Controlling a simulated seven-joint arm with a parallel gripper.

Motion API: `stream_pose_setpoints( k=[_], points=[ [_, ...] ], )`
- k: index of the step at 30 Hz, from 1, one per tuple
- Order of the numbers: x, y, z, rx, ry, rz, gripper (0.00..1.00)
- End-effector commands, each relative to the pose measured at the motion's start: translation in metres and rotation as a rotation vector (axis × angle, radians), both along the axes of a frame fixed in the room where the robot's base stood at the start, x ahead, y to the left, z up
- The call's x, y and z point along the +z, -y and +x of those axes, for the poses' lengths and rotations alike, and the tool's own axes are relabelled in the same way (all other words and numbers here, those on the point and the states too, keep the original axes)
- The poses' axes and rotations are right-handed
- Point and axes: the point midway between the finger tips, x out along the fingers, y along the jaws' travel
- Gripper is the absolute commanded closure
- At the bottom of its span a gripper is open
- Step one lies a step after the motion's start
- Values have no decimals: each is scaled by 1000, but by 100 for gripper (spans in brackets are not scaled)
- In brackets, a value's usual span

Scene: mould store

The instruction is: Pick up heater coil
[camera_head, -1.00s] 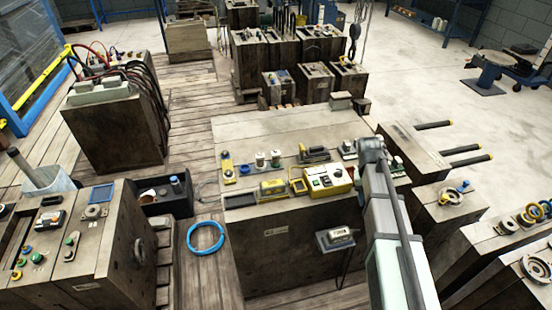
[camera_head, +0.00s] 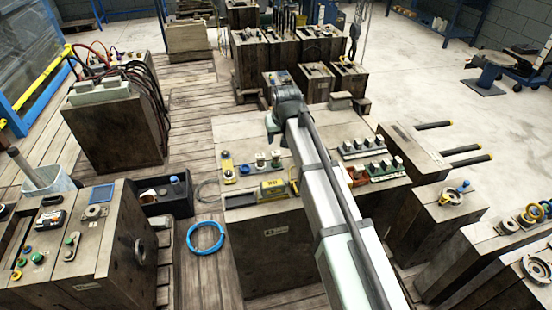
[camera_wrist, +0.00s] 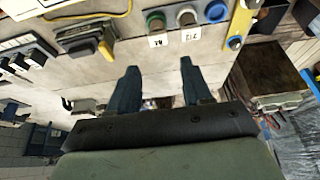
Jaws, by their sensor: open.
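I cannot tell for sure which thing is the heater coil. My gripper (camera_wrist: 159,66) is open and empty in the wrist view, its two dark fingers apart above the bench. In the head view my arm reaches over the middle bench (camera_head: 240,130), and the fingertips are not clear there.
A row of grey-topped switches (camera_head: 372,145) stands on the bench's right part. A blue hose ring (camera_head: 206,237) lies on the floor. A black bin (camera_head: 165,197) stands left of the bench. Several rings (camera_head: 535,212) lie on the right bench. My arm hides the bench's front middle.

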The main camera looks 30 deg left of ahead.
Motion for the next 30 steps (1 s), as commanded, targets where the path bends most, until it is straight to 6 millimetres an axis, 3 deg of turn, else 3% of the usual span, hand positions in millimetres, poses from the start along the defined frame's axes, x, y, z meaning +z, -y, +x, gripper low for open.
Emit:
stream_pose_setpoints(
  k=[13,30],
  points=[
    [-61,-18,19,0,-1,-1,51],
    [-97,-29,33,-1,-2,-1,51]
  ],
)
